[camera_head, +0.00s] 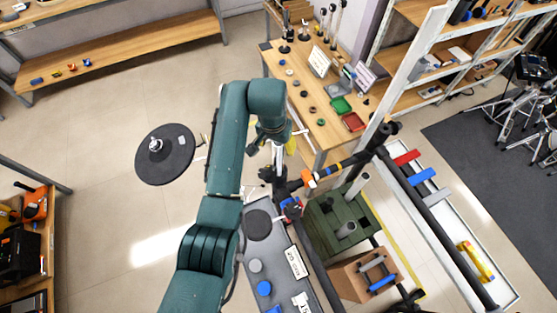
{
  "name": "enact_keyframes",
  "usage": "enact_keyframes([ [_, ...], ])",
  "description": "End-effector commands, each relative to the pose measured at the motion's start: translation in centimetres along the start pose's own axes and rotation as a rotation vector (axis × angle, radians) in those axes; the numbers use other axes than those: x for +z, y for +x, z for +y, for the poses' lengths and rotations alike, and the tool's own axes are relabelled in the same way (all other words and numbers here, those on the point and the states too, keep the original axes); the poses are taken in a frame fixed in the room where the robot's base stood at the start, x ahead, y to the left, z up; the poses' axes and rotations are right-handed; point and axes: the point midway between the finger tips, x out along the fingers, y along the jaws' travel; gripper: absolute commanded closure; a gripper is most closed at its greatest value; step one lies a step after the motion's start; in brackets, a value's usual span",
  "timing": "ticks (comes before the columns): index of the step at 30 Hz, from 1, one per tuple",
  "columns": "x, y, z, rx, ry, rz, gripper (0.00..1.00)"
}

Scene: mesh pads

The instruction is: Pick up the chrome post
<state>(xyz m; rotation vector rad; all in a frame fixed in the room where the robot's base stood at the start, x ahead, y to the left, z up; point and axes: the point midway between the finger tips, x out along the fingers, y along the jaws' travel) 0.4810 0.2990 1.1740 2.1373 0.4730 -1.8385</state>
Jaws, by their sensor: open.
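My gripper (271,146) is at the end of my teal arm, just under the wrist, left of the wooden table. Its fingers are small and partly hidden by the wrist, and I see nothing held in them. A thin, bright silvery upright (278,161) shows right below my wrist, and it looks like the chrome post. Its upper end is hidden behind the wrist. I cannot tell whether the fingers touch it or are around it.
A round black pad (177,165) with silvery hardware is on the left. A smaller dark disc (258,225) lies on the grey bench (272,276) below my gripper. Dark rails and an orange clamp (309,178) are close on the right, beside a green crate (318,227).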

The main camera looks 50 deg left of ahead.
Motion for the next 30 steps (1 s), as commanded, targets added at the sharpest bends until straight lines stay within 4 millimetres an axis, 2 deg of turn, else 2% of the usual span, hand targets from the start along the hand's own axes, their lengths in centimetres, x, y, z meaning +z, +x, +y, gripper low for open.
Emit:
enact_keyframes([
  [9, -0.4, 4.8, 0.2, 0.0, 0.001, -0.001, 0.3],
  [17, -0.4, 5.2, 0.2, 0.0, 0.001, 0.0, 0.29],
  [28, -0.4, 5.2, 0.2, 0.0, 0.0, 0.0, 1.0],
  [30, -0.4, 5.2, 0.2, 0.0, 0.001, 0.0, 1.0],
])
